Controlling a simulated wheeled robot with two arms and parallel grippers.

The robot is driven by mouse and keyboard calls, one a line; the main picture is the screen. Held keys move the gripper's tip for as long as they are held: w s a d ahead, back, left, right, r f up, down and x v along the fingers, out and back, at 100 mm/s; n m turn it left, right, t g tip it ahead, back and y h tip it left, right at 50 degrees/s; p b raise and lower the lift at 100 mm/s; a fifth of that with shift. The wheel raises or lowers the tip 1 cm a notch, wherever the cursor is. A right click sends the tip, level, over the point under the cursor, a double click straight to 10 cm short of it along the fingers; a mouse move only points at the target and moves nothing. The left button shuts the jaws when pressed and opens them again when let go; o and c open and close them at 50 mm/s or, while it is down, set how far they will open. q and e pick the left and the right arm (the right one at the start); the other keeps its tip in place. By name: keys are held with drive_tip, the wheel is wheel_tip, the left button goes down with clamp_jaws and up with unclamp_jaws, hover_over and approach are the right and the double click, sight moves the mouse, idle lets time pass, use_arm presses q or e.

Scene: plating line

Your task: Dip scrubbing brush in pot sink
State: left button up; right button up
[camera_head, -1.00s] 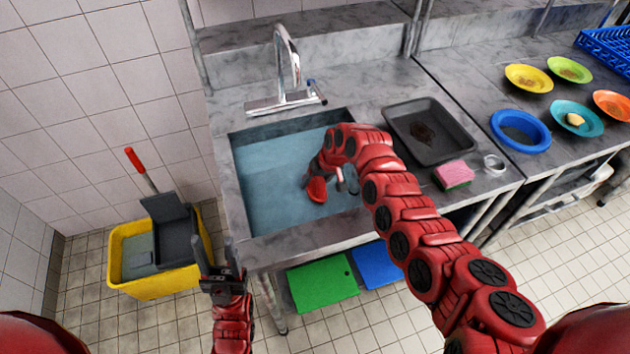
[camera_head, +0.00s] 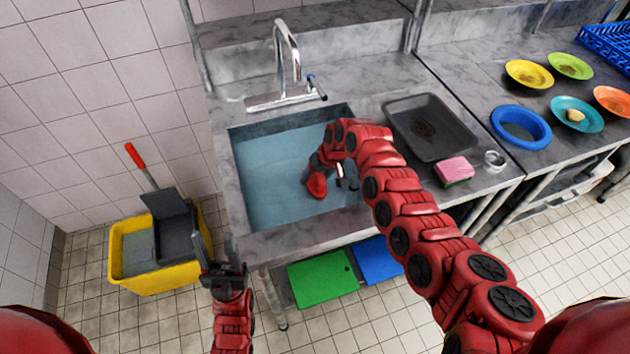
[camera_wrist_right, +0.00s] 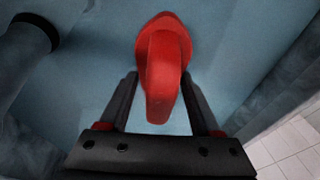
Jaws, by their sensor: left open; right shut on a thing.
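The pot sink (camera_head: 262,180) is a steel basin of bluish water set in the counter. My right gripper (camera_wrist_right: 160,115) is shut on the red scrubbing brush (camera_wrist_right: 162,60), whose handle lies between the two fingers in the right wrist view. In the head view the brush (camera_head: 317,186) is down inside the sink at the water, below my right wrist. Its bristles are hidden, so I cannot tell how deep they sit. My left gripper (camera_head: 222,258) is open and empty, outside the sink at its front left corner.
A chrome faucet (camera_head: 288,62) stands behind the sink. Several coloured dishes stand further right. A yellow mop bucket (camera_head: 150,284) is on the floor at left.

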drive_tip(key=shift+r, duration=0.1)
wheel_tip(320, 180, up, 3)
drive_tip(key=shift+p, duration=1.1)
drive_tip(key=shift+r+p, duration=1.3)
drive_tip(key=shift+r, duration=1.2)
drive_tip(key=shift+r+p, duration=0.5)
drive_tip(key=shift+r, duration=0.95)
drive_tip(key=shift+r+p, duration=0.35)
drive_tip(key=shift+r, duration=2.15)
